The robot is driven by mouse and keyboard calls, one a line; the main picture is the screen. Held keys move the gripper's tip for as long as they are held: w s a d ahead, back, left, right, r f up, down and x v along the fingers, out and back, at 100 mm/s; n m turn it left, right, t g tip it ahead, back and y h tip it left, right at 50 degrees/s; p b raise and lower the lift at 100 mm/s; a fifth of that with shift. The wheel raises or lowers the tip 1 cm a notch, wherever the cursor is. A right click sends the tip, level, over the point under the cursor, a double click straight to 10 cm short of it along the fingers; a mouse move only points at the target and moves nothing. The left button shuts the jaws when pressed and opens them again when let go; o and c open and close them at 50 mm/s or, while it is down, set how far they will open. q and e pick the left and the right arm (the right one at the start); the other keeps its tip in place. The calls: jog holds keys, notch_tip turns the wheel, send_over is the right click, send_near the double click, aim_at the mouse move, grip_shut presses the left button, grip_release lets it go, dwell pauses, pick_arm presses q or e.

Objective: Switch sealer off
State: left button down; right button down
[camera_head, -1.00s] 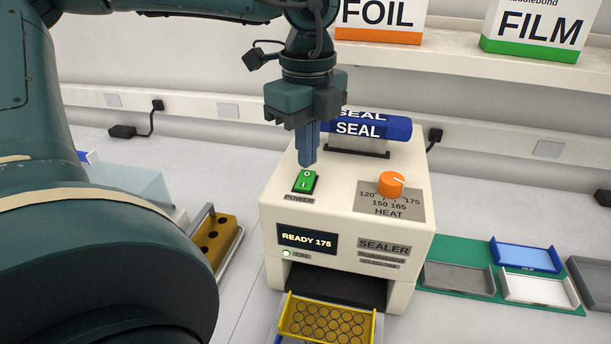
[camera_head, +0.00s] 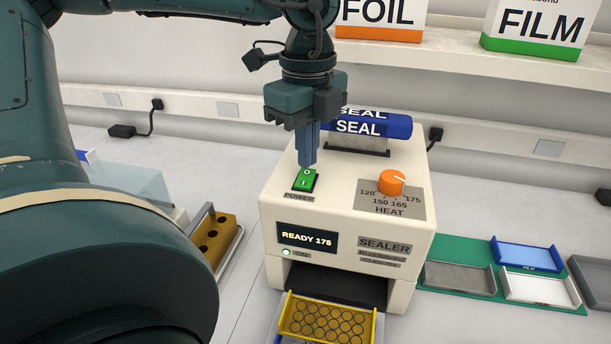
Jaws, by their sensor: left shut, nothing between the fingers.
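The cream sealer (camera_head: 340,205) stands on the bench in the middle of the head view. Its green power switch (camera_head: 304,181), marked 0 and I, is on the top left. Its display (camera_head: 307,239) reads "READY 175", and a small light (camera_head: 286,252) beside "ON" is lit. My left gripper (camera_head: 307,165) points straight down with blue fingers shut and empty. Its tips are at the upper, 0 end of the switch; I cannot tell whether they touch it. My right gripper is not in view.
An orange heat knob (camera_head: 391,182) and a blue SEAL handle (camera_head: 372,126) are on the sealer. A yellow plate (camera_head: 328,312) sits at its front slot. Coloured trays (camera_head: 541,288) lie at right. A yellow rack (camera_head: 214,240) stands at left. FOIL and FILM boxes are on the shelf.

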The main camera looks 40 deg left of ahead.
aim_at(307, 172)
pick_arm(q)
jog(key=shift+f+b, duration=0.9)
jog(key=shift+b, duration=0.05)
jog(key=shift+r+p, duration=0.4)
jog(key=shift+r, duration=0.2)
jog(key=shift+r+p, duration=1.6)
jog(key=shift+r, duration=1.4)
